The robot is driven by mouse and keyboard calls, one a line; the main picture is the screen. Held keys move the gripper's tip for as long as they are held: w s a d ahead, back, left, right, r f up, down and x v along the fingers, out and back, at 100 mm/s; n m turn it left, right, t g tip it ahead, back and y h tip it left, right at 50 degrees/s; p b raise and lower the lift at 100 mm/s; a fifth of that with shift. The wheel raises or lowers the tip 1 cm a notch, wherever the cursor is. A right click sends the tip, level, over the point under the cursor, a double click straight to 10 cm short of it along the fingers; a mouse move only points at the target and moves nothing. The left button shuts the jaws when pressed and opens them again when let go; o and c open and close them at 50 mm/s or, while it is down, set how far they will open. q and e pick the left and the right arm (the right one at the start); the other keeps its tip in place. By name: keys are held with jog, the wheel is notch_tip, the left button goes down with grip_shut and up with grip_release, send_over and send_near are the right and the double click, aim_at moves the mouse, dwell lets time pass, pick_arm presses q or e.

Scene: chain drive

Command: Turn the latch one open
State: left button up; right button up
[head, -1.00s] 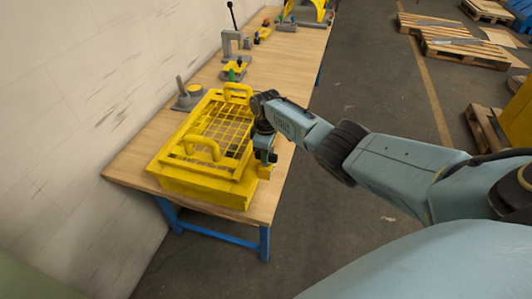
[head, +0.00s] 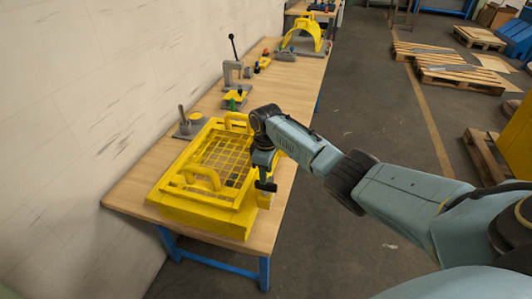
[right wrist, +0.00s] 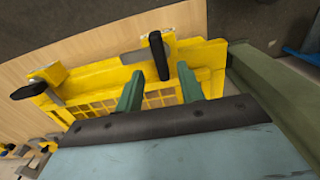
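A yellow guard frame (head: 205,219) with a mesh panel and two handles sits on the near end of the bench. On its right side is a latch with a black handle (head: 266,186); it also shows in the right wrist view (right wrist: 159,54). A second black latch handle (right wrist: 29,91) shows at the left there. I cannot tell which is latch one. My right gripper (head: 263,168) is at the guard's right side. In the right wrist view its two green fingers are apart, with the first black handle between them, and gaps show on both sides. My left gripper is not in view.
The wooden bench (head: 130,186) runs along the white wall at left. Behind the guard are a grey post fixture (head: 188,126), a toggle clamp (head: 234,72) and a yellow arch (head: 306,35). Pallets (head: 440,58) lie on the open floor at right.

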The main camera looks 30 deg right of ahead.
notch_tip(320, 180, up, 8)
dwell(0.6)
